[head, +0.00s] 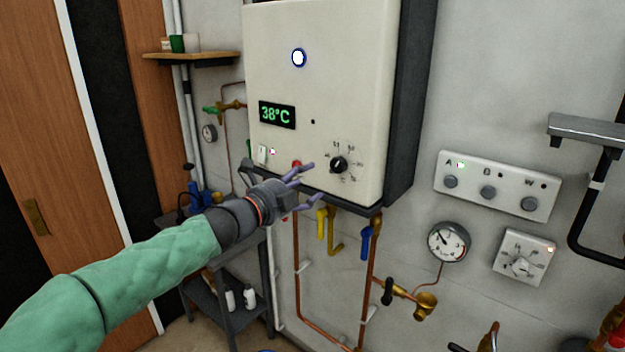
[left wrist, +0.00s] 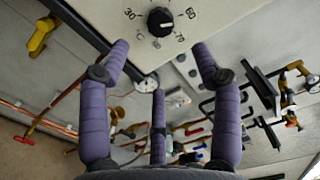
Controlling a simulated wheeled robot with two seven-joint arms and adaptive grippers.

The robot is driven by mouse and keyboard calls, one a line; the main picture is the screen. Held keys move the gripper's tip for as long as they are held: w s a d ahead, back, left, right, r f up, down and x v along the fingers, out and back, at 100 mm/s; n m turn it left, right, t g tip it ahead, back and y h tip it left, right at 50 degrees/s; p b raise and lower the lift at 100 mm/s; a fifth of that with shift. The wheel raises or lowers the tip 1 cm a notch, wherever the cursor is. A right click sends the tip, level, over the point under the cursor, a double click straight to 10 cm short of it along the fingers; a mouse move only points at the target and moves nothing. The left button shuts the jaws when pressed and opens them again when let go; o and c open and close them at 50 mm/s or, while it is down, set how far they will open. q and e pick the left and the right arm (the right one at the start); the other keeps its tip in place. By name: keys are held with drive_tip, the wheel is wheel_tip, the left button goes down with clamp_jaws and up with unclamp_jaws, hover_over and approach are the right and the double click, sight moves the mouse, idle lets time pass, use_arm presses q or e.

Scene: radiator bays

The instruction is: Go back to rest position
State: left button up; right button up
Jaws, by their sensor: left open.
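My left gripper (head: 301,187) is open and empty, with its purple fingers spread in front of the lower edge of the white boiler (head: 350,75). In the left wrist view its fingers (left wrist: 158,95) are apart with nothing between them. The boiler's black dial (head: 338,164) is just right of the fingertips in the head view. The dial also shows in the left wrist view (left wrist: 160,21), beyond the fingers. I cannot tell whether any finger touches the boiler. A red knob (head: 297,165) is partly hidden behind the fingers. My right gripper is not in view.
Yellow (head: 322,222) and blue (head: 365,242) valve handles hang below the boiler. A gauge (head: 448,242) and a button panel (head: 497,186) are on the wall to the right. A grey trolley (head: 238,318) stands behind my left arm. A shelf (head: 190,57) is at upper left.

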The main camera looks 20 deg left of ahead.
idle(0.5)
use_arm(q)
drive_tip(key=w+d+f+n+g+b, duration=0.15)
drive_tip(key=f+n, duration=0.25)
drive_tip(key=f, duration=0.8)
drive_tip(key=w+d+f+n+g, duration=0.2)
drive_tip(key=d+f+n, duration=0.15)
drive_tip(key=f, duration=0.85)
drive_tip(key=s+d+f+n+g+y+b, duration=0.1)
drive_tip(key=s+f+n+g, duration=0.15)
drive_tip(key=f, duration=0.85)
drive_tip(key=s+d+f+n+g+b, duration=0.15)
drive_tip(key=f+n, duration=0.25)
drive_tip(key=f, duration=0.6)
drive_tip(key=s+d+f+n+g, duration=0.2)
drive_tip(key=s+f+n+g, duration=0.1)
drive_tip(key=s+f, duration=0.6)
drive_tip(key=s+d+f+n+g+b, duration=0.1)
drive_tip(key=s+f+n, duration=0.4)
drive_tip(key=s+f, duration=0.5)
drive_tip(key=s+d+f+n+g+y+b, duration=0.1)
drive_tip(key=s+d+f+n+g, duration=0.3)
drive_tip(key=s+f, duration=0.6)
drive_tip(key=shift+s+g, duration=0.55)
drive_tip(key=shift+s, duration=0.55)
